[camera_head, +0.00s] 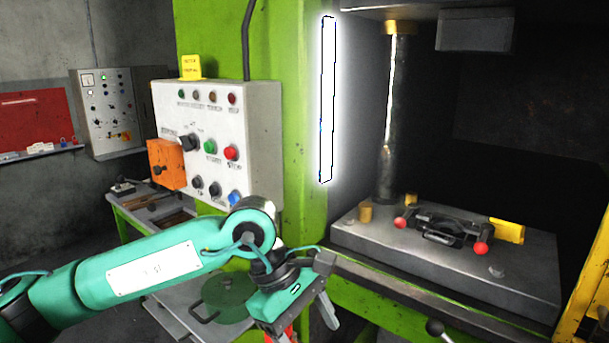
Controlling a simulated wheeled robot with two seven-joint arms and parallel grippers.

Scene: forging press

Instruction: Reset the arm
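My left arm (150,268), teal with black joints, reaches in from the left. Its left gripper (304,325) hangs at the lower middle, pointing down, in front of the side table and the front edge of the press. Its fingers are spread apart. A bit of red shows behind or between them, and I cannot tell what it belongs to. The lower fingertip area is partly cut by the frame's bottom edge. My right gripper is not in view.
The control box (225,145) stands behind my arm on the green press frame (305,120). A round green lidded item (228,297) lies beside my gripper. The press bed (465,262) at right holds a black tool with red knobs (440,228). A yellow frame (592,275) stands far right.

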